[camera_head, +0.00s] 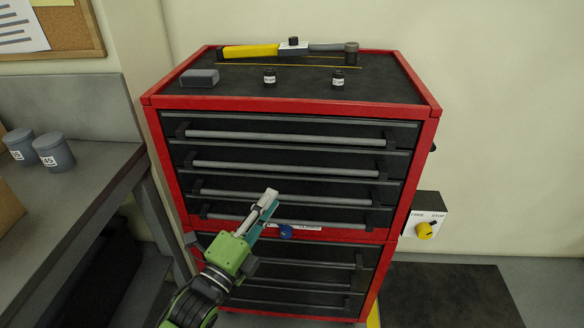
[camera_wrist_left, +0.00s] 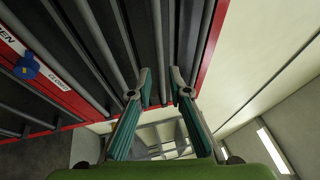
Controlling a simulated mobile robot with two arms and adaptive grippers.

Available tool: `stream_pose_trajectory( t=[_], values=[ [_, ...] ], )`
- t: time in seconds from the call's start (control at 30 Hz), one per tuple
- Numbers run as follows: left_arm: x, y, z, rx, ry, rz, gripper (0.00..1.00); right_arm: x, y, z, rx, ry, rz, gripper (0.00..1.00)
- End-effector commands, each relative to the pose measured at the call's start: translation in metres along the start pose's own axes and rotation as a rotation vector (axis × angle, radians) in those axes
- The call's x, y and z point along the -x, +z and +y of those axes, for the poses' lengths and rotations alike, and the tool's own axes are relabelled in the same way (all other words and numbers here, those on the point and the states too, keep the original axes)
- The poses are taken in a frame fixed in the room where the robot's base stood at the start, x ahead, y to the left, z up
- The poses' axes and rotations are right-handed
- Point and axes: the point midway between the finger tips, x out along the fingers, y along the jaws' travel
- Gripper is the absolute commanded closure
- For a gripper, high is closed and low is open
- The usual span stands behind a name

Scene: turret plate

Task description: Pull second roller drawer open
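A red cabinet (camera_head: 158,128) with dark drawers stands ahead. Its upper part has several stacked drawers with grey bar handles. The second drawer from the top (camera_head: 230,155) looks closed, with its handle (camera_head: 285,168) in clear view. My left gripper (camera_head: 269,200) is in front of the third and fourth handles in the head view and covers part of them. In the left wrist view my left gripper (camera_wrist_left: 160,94) is open, with its fingertips apart and a bar handle (camera_wrist_left: 157,35) running toward the gap. I cannot tell whether the fingers touch it. My right gripper is not in view.
A blue knob (camera_head: 286,232) with an open/closed label (camera_head: 311,227) sits below the upper drawers. Lower drawers (camera_head: 300,273) are beneath. A yellow stop switch (camera_head: 424,231) is on the right. A bench (camera_head: 95,175) with grey canisters (camera_head: 53,152) stands left. Tools lie on top.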

Motion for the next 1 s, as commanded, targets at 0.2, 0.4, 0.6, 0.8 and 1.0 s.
stream_pose_trajectory(
  t=[0.2, 0.4, 0.6, 0.8, 1.0],
  values=[
    [-0.049, 0.001, -0.003, 0.002, -0.002, -0.001, 0.82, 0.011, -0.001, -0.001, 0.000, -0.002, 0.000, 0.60],
    [-0.088, 0.000, -0.002, 0.003, -0.001, 0.000, 0.82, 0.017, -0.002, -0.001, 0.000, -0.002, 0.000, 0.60],
    [-0.109, 0.000, 0.000, 0.003, 0.002, -0.001, 0.82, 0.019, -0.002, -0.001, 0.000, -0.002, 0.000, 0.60],
    [-0.115, 0.000, 0.001, 0.001, 0.002, 0.000, 0.82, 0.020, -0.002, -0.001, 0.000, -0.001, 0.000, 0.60],
    [-0.115, 0.000, 0.001, 0.002, 0.002, 0.000, 0.87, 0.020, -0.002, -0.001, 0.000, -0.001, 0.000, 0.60]
  ],
)
